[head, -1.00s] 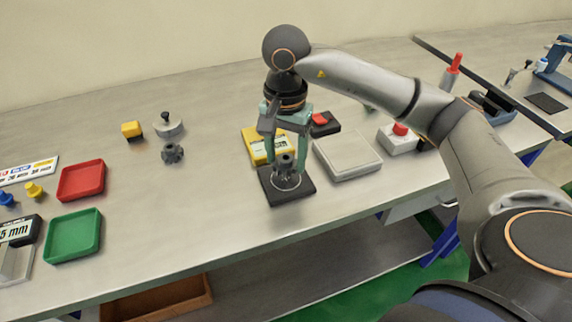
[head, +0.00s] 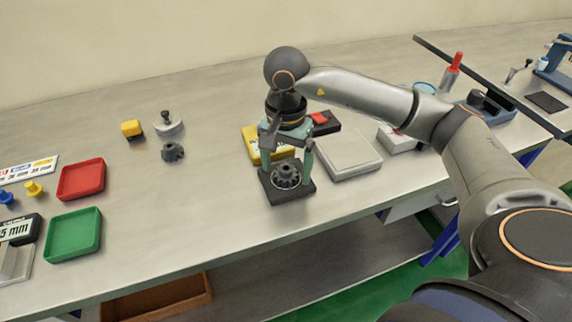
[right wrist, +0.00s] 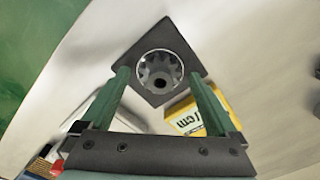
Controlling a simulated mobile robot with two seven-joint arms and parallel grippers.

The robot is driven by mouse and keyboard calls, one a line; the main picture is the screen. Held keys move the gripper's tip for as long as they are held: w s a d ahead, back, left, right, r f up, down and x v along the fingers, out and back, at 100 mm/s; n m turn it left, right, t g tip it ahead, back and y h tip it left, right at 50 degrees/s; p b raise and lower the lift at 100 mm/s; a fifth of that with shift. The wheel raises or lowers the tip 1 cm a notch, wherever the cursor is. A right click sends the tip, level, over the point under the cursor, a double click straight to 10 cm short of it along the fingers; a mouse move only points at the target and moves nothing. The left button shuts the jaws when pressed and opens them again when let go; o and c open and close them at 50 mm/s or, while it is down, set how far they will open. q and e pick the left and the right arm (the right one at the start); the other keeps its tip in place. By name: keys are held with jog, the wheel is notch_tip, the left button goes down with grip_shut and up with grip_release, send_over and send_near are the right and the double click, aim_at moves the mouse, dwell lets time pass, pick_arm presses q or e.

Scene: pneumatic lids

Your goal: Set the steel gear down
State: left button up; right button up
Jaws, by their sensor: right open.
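The steel gear (head: 286,175) lies flat on a dark square base (head: 275,194), inside a pale ring; it also shows in the right wrist view (right wrist: 161,72). My right gripper (head: 287,167) is open, with its green fingers on either side of the gear and apart from it. My left gripper is not in view.
A yellow box (head: 258,150) and a grey flat plate (head: 347,158) stand close by the base. A second dark gear (head: 172,152) lies to the left, near red (head: 81,181) and green (head: 75,233) trays. The table between is clear.

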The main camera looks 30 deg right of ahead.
aim_at(286, 168)
notch_tip(286, 168, up, 12)
jog(key=p, duration=0.1)
jog(key=shift+r+p, duration=0.25)
jog(key=shift+p, duration=0.05)
